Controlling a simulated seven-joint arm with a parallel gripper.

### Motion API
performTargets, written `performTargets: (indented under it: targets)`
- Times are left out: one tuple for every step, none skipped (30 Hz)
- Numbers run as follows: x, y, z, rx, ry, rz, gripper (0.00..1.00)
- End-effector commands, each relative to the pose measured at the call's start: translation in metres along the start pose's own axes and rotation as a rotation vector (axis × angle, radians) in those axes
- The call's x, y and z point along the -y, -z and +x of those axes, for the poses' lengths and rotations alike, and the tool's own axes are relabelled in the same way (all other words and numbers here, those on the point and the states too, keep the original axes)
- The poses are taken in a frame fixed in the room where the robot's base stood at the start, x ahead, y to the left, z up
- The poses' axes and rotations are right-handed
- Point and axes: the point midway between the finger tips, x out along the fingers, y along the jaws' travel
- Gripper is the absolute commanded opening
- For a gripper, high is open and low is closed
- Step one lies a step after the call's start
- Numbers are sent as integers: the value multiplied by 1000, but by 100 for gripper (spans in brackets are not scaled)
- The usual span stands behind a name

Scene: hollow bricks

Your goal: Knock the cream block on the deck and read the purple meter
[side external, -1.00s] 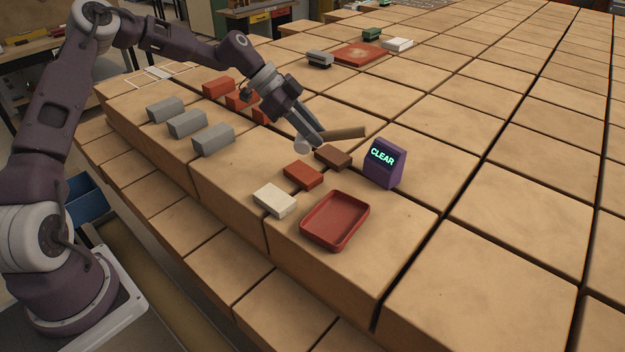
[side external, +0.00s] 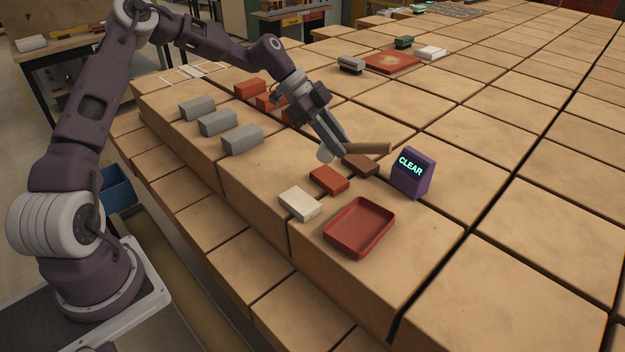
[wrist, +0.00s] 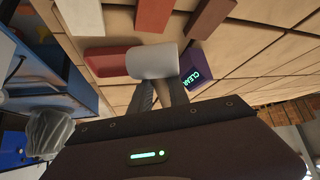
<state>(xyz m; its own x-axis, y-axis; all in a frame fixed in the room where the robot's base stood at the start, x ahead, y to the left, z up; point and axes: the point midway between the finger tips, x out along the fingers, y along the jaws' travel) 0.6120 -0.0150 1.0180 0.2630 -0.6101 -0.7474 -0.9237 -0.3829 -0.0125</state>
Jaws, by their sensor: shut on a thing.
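The cream block (side external: 300,204) lies on the tan deck (side external: 290,262), left of the red tray; it also shows at the top of the wrist view (wrist: 88,16). The purple meter (side external: 411,174) stands upright to the right and its green display reads CLEAR; it shows rotated in the wrist view (wrist: 194,66). My gripper (side external: 343,151) is shut on a mallet with a pale rounded head (wrist: 152,62) and a tan wooden handle (side external: 369,149). The mallet is near the brown block, apart from the cream block. The exact grip point is partly hidden.
A red block (side external: 329,180) and a brown block (side external: 361,166) lie in a row with the cream block. An empty red tray (side external: 359,228) is in front. Several grey blocks (side external: 242,140) and red blocks (side external: 250,88) lie farther left. The deck right of the meter is clear.

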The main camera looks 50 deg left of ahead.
Motion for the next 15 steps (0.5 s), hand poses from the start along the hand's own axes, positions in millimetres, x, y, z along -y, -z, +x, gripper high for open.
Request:
performTargets:
  targets:
    - [-12, -4, -2, 12, -37, 42, 0]
    - [-22, -6, -3, 19, -66, 75, 0]
    - [-34, -9, -6, 26, -104, 119, 0]
    - [-44, -12, -7, 30, -137, 154, 0]
    - [-53, -14, -10, 33, -165, 185, 0]
    - [-66, -18, -12, 35, -206, 227, 0]
    - [-74, -19, -14, 35, -232, 254, 0]
    - [-81, -21, -16, 34, -255, 278, 0]
    - [-89, -23, -19, 32, -281, 305, 0]
    - [-93, -24, -20, 30, -295, 319, 0]
    - [-96, -25, -20, 29, -305, 329, 0]
    - [-98, -27, -19, 27, -313, 336, 0]
    - [-99, -29, -17, 27, -316, 339, 0]
    - [-99, -31, -15, 27, -316, 340, 0]
    - [-99, -35, -11, 26, -317, 339, 0]
